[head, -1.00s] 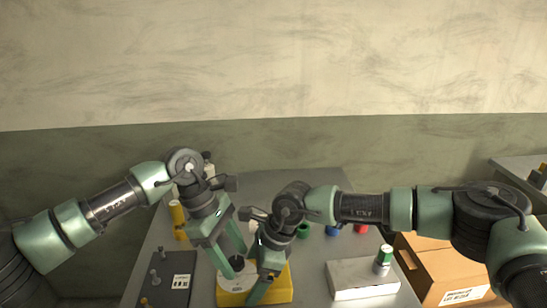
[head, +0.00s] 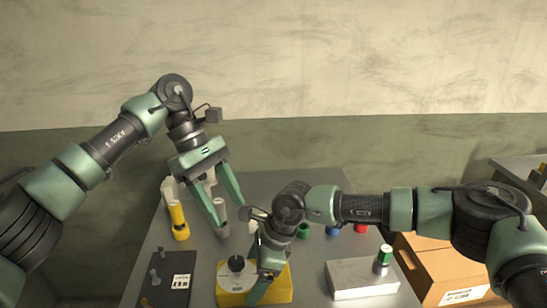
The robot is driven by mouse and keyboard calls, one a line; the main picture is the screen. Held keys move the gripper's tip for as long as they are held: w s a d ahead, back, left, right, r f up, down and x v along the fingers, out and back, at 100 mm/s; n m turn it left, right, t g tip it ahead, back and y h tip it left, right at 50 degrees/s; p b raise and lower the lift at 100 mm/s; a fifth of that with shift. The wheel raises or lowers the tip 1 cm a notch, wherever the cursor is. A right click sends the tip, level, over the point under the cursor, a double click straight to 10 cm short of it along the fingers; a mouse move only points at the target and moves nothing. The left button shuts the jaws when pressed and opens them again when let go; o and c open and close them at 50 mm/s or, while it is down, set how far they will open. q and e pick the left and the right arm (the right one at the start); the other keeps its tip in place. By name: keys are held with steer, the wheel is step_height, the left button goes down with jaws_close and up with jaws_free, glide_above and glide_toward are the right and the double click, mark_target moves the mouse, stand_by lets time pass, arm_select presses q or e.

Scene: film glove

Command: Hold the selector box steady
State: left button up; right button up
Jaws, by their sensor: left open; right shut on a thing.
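The selector box (head: 281,286) is yellow and sits on the grey table near its front edge. A round white dial with a black knob (head: 236,263) is on its top. My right gripper (head: 258,288) is shut on the box at its right-hand part, and its fingers and wrist hide some of the box top. My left gripper (head: 231,217) is open and empty, raised above and behind the box, clear of the knob.
A yellow cylinder (head: 178,220) stands at the left. A dark plate with pegs (head: 178,283) lies front left. Green, blue (head: 332,231) and red (head: 361,229) pieces stand behind. A cardboard box (head: 440,270) is at right.

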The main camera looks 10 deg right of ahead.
steer(key=shift+r, duration=0.1)
arm_select(q)
steer(key=s+d+r+n+g+h, duration=0.1)
steer(key=d+r+n+h, duration=0.7)
steer(key=d+r+h, duration=0.1)
steer(key=shift+s+d+r+h, duration=0.3)
steer(key=shift+d+r+h, duration=0.1)
steer(key=shift+r, duration=0.45)
arm_select(e)
steer(key=o, duration=1.9)
